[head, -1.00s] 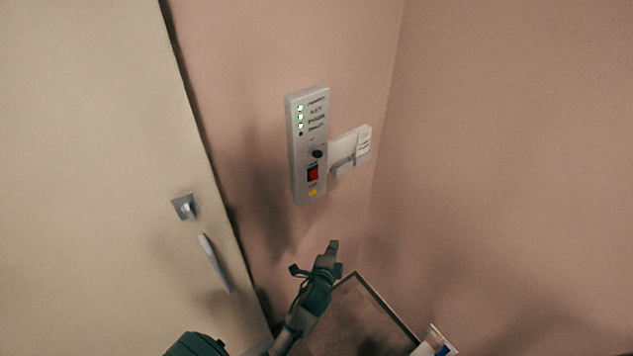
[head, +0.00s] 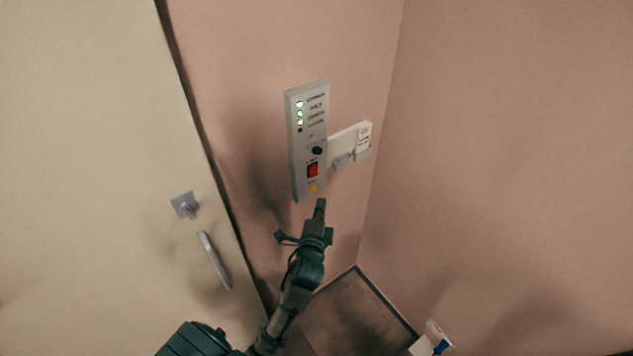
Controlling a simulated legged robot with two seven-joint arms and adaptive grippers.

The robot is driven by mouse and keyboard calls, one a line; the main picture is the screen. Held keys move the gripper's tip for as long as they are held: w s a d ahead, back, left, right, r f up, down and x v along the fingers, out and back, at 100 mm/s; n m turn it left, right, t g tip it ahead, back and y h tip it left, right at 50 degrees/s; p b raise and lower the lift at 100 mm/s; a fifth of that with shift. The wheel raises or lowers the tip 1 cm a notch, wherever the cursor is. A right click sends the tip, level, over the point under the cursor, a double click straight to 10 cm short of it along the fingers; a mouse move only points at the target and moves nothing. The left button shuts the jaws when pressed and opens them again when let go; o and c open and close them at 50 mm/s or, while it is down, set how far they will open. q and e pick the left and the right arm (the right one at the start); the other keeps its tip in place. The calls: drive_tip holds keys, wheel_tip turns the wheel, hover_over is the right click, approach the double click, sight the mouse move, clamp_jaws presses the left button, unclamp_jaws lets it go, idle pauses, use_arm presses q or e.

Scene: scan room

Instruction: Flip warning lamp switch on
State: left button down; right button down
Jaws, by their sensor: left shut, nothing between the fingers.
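A grey control panel (head: 309,140) is mounted on the pink wall in the head view. It has several small indicator lights at its upper left, most of them green, and a dark round knob (head: 317,151) below. Under the knob is a red rocker switch (head: 313,170), with a small yellow element (head: 313,188) beneath it. The switch's exact tilt is too small to tell. My left gripper (head: 320,204) is shut and empty, its fingertips pointing up just below the panel's lower end. Whether it touches the panel cannot be told. My right gripper is not in view.
A white holder with a card (head: 351,146) is on the wall right of the panel. A cream door (head: 90,150) with a lock plate (head: 185,205) and handle (head: 214,260) is at left. A dark-topped surface (head: 350,315) and a white-and-blue item (head: 432,340) are below.

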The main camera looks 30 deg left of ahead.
sight(317, 174)
use_arm(q)
drive_tip(key=w+a, duration=0.2)
drive_tip(key=w+a+f+p, duration=0.1)
drive_tip(key=w+a, duration=0.1)
drive_tip(key=w, duration=0.1)
drive_tip(key=w+a, duration=0.2)
drive_tip(key=w, duration=0.1)
drive_tip(key=shift+a+f+p, duration=0.15)
drive_tip(key=shift+a+p, duration=0.15)
drive_tip(key=shift+a, duration=0.1)
drive_tip(key=shift+w+a+f+b, duration=0.1)
drive_tip(key=shift+a+b, duration=0.05)
drive_tip(key=shift+b, duration=0.15)
